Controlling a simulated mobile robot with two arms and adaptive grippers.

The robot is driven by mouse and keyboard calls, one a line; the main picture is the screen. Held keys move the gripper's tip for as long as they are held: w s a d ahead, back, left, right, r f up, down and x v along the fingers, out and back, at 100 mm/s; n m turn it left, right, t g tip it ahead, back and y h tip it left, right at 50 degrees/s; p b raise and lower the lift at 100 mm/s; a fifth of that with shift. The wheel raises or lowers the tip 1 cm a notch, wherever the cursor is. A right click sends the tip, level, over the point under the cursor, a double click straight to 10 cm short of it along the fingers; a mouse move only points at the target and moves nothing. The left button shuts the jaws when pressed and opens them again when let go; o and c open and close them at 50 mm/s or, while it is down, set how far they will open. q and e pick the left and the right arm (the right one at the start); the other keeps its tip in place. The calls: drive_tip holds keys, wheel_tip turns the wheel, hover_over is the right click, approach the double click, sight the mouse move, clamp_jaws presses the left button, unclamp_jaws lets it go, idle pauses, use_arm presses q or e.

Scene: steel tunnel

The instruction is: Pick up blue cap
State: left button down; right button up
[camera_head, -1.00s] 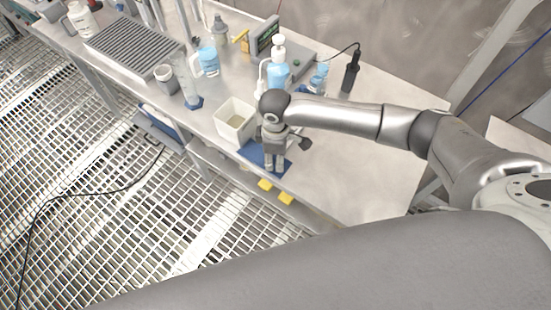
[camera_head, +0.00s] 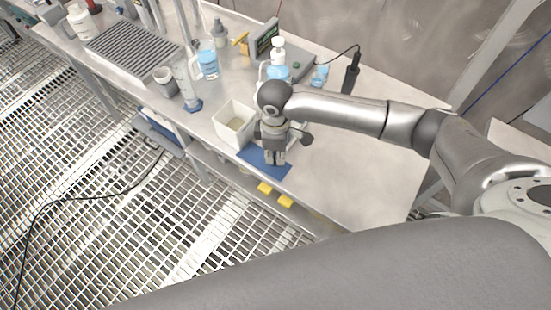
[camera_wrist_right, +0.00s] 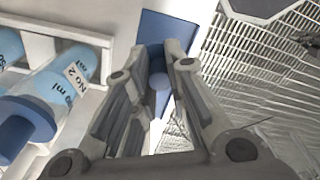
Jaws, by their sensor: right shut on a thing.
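My right gripper (camera_head: 274,161) points down over the blue mat (camera_head: 254,158) near the table's front edge. In the right wrist view the gripper (camera_wrist_right: 163,62) is shut on the small round blue cap (camera_wrist_right: 159,82), which shows between its fingers. The blue mat (camera_wrist_right: 168,27) lies beyond the fingertips there. In the head view the cap is hidden by the fingers. My left gripper is in neither view.
A white open box (camera_head: 234,124) stands close left of the right gripper. Blue-labelled bottles (camera_head: 208,63), a grey cup (camera_head: 166,80) and a black handheld tool (camera_head: 351,72) stand farther back. The table's right part is clear.

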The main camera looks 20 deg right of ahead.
drive_tip(key=s+a+r+b, duration=0.1)
drive_tip(key=s+a+r, duration=0.7)
drive_tip(key=s+r, duration=0.2)
drive_tip(key=shift+s+a+b, duration=0.25)
drive_tip(key=shift+s+b, duration=0.05)
drive_tip(key=shift+s, duration=0.3)
